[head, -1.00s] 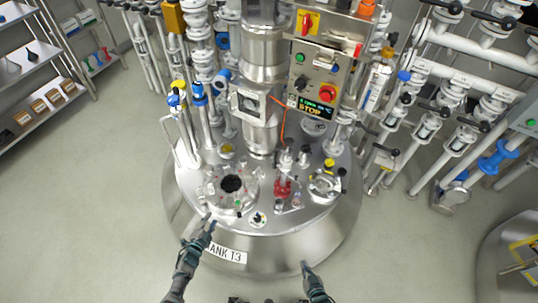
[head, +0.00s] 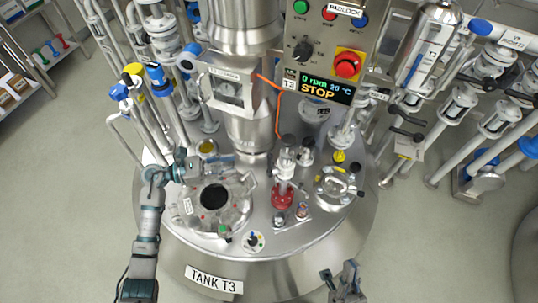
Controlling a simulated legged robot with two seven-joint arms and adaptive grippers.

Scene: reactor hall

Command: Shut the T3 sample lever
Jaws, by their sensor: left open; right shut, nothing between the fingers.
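The tank lid (head: 270,238), marked TANK T3, fills the middle of the head view. I cannot tell for sure which part is the T3 sample lever. A steel cylinder (head: 428,52) marked T3 stands at the upper right, and black lever handles (head: 405,132) sit below it. My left gripper (head: 212,163) is open, over the left of the lid behind the round port, well left of those levers. My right gripper (head: 346,277) is shut and empty, low in front of the tank's right front edge. Neither gripper visibly holds anything.
A control panel (head: 322,50) showing STOP hangs above the lid, by the steel column (head: 250,130). A round port (head: 213,197), a red-based valve (head: 283,195) and a small hatch (head: 336,186) stand on the lid. Pipes crowd both sides. The floor (head: 430,240) at right is clear.

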